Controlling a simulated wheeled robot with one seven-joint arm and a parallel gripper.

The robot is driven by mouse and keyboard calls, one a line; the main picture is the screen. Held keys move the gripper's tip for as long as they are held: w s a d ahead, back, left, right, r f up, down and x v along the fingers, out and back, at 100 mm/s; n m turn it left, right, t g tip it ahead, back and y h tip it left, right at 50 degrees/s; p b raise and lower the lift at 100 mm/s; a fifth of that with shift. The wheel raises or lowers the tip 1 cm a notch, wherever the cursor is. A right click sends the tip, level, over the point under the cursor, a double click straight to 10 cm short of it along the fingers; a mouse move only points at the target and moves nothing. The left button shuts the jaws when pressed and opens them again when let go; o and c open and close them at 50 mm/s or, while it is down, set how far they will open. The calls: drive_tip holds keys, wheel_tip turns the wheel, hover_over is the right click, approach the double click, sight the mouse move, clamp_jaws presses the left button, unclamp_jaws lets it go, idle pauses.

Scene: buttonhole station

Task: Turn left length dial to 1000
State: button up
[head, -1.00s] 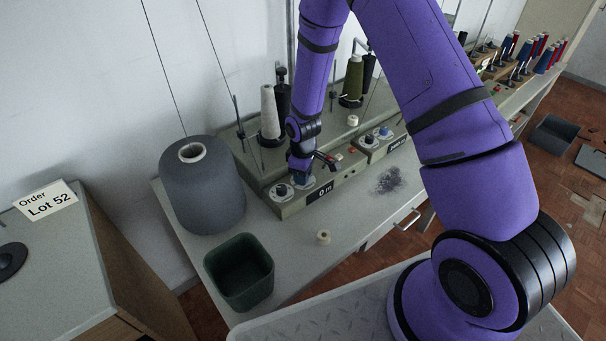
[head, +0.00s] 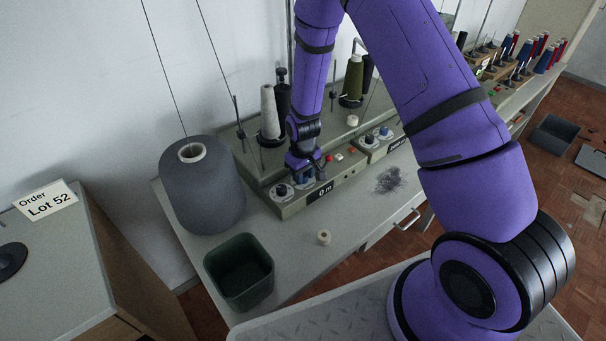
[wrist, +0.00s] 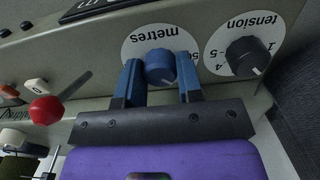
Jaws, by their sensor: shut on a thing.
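The left length dial is a blue knob (wrist: 160,66) on a white disc marked "metres" in the wrist view, on the front of the left winder unit (head: 345,183). Part of a number shows at the disc's right edge; the rest of the scale is hidden. My gripper (wrist: 161,82) is shut on the blue knob, one blue finger on each side. In the head view my gripper (head: 304,178) is at the unit's left end and mostly hides the dial. The display (head: 321,193) on the unit reads "0 m".
A black tension dial (wrist: 248,56) sits right beside the metres dial in the wrist view. A red-knobbed lever (wrist: 46,109) is to the left.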

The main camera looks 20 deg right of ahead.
drive_tip(key=o, duration=0.9)
drive_tip(key=shift+r, duration=0.1)
wheel_tip(320, 180, up, 11)
drive_tip(key=shift+f, duration=0.2)
idle(0.4)
